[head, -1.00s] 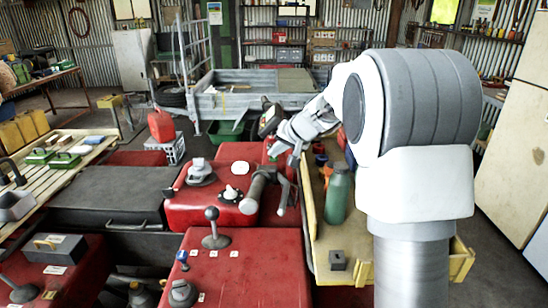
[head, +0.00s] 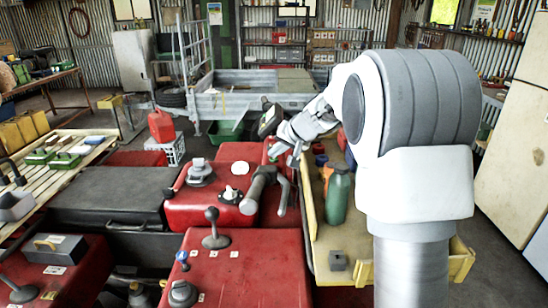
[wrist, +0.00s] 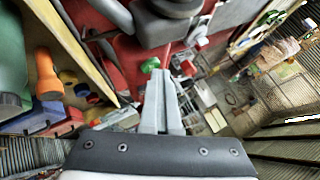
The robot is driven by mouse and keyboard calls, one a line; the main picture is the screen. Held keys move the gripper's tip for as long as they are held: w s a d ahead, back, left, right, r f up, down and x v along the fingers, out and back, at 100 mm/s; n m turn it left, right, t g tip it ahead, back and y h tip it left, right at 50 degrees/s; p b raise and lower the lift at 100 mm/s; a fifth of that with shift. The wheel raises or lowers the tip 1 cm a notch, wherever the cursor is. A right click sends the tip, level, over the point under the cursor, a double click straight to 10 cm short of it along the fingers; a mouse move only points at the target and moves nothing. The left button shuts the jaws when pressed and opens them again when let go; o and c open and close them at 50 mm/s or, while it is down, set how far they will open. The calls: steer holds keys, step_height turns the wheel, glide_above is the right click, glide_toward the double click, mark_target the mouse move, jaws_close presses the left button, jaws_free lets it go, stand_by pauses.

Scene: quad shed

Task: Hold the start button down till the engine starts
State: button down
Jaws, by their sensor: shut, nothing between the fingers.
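In the wrist view a small round green button (wrist: 150,65) sits on the red bodywork just beyond my fingertips. My gripper (wrist: 160,74) is shut, with nothing between its fingers. Its tips are very close to the green button; I cannot tell whether they touch it.
A wooden crate (head: 318,262) with a green bottle (head: 339,195) stands right of the handlebar. A dark-faced device (head: 270,120) is just beyond my gripper. A grey ball-topped lever (head: 213,230) stands on the quad. A trailer (head: 245,103) and a red can (head: 161,126) are farther back.

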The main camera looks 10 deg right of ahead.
mark_target(276, 162)
stand_by(0.6)
steer(key=shift+r+p, duration=0.55)
steer(key=shift+r, duration=0.35)
steer(key=shift+r, duration=0.1)
step_height(276, 162, up, 5)
steer(key=p, duration=0.3)
steer(key=s+a+r+n+g+h, duration=0.1)
steer(key=s+r+n, duration=0.1)
steer(key=s, duration=1.3)
steer(key=s+a+r+n+g+h, duration=0.1)
steer(key=s+a+n, duration=0.1)
steer(key=s, duration=1.3)
steer(key=s+d+f+h, duration=0.1)
steer(key=s, duration=0.4)
steer(key=s+d+f, duration=0.1)
steer(key=s+f, duration=0.1)
steer(key=s, duration=0.3)
steer(key=shift+d+f+g+h, duration=0.3)
steer(key=shift+d+g+h, duration=0.1)
